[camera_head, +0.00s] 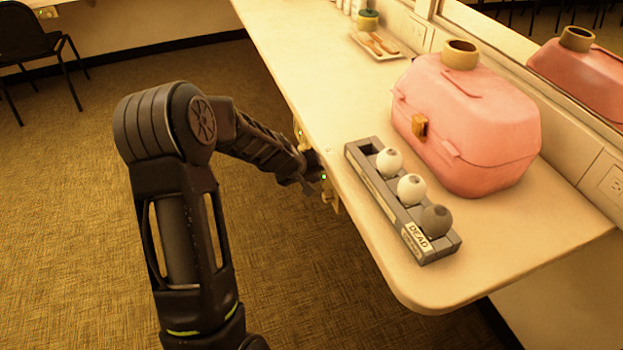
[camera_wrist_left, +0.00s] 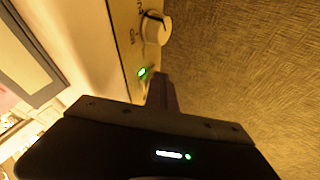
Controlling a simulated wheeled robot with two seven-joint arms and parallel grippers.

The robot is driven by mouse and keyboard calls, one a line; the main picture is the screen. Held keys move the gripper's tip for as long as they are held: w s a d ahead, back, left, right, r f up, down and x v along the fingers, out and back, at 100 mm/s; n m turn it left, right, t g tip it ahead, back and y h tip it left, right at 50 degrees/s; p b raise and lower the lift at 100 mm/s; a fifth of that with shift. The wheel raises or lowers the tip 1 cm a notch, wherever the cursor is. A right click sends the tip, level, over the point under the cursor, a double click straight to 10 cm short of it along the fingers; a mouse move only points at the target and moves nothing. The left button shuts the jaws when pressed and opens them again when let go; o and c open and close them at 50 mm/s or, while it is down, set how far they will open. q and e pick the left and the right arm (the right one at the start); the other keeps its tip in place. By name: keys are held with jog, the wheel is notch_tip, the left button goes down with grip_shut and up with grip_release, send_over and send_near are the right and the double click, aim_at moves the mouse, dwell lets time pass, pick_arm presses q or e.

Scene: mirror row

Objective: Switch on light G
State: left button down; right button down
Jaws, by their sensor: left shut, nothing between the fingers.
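My left gripper (camera_head: 312,178) is at the front edge of the counter, shut and empty, with its tips partly hidden. In the left wrist view my gripper's dark finger (camera_wrist_left: 162,92) reaches to a pale control panel (camera_wrist_left: 128,38) on the counter's front. The panel has a round white knob (camera_wrist_left: 157,28) and a small lit green light (camera_wrist_left: 142,72), with the fingertip just beside the green light. I cannot tell whether the finger touches a switch. No letter G is readable. My right gripper is not in view.
On the counter (camera_head: 315,85) stand a grey bulb tray (camera_head: 378,195) with two white bulbs and one dark bulb by a DEAD label, and a pink case (camera_head: 465,125). A mirror (camera_head: 490,25) runs behind. The carpet (camera_head: 80,220) at left is clear; a black chair (camera_head: 30,50) stands far back.

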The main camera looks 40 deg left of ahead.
pick_arm(q)
jog(key=shift+r, duration=0.2)
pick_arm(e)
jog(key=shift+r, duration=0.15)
pick_arm(q)
jog(key=shift+r+p, duration=0.65)
jog(key=shift+r, duration=0.05)
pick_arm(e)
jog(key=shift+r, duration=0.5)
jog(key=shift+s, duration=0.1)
